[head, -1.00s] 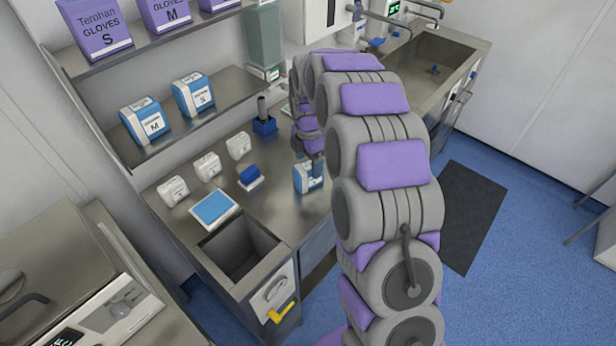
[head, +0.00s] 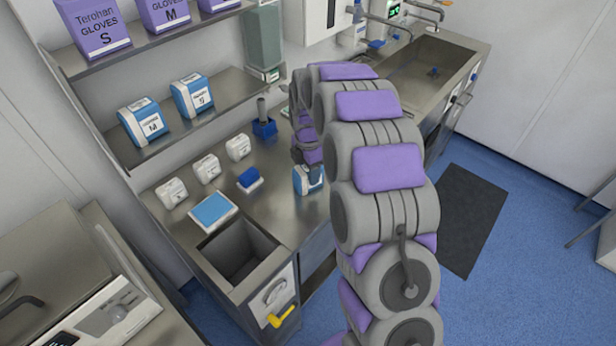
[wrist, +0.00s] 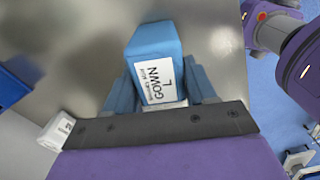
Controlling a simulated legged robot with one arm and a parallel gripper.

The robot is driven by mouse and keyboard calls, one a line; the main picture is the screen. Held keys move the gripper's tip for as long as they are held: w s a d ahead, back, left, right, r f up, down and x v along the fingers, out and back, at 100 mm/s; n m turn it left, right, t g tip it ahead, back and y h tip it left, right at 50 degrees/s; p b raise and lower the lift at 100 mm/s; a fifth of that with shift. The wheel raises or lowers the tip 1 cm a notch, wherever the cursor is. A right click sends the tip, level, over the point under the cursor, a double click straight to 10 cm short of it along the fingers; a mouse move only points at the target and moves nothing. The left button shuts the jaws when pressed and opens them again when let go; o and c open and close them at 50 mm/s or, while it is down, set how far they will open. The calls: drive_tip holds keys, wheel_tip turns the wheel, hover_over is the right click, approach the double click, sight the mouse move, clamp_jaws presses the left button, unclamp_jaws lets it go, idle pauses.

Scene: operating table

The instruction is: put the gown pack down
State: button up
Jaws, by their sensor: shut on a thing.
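The gown pack (wrist: 156,62) is a blue block with a white label reading GOWN L. In the wrist view it sits between the two blue fingers of my gripper (wrist: 161,85), which is shut on it. In the head view the pack (head: 306,181) shows at the right part of the steel counter (head: 285,215), partly hidden behind my arm. I cannot tell whether its underside touches the counter.
A blue-topped tray (head: 212,210), small white packs (head: 207,168), a blue block (head: 249,179) and a blue holder (head: 264,127) stand left of the pack. An open bin well (head: 238,250) lies in front. A shelf with blue boxes (head: 143,121) is above left.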

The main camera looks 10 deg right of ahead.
drive_tip(key=shift+c, duration=1.1)
drive_tip(key=shift+r, duration=0.15)
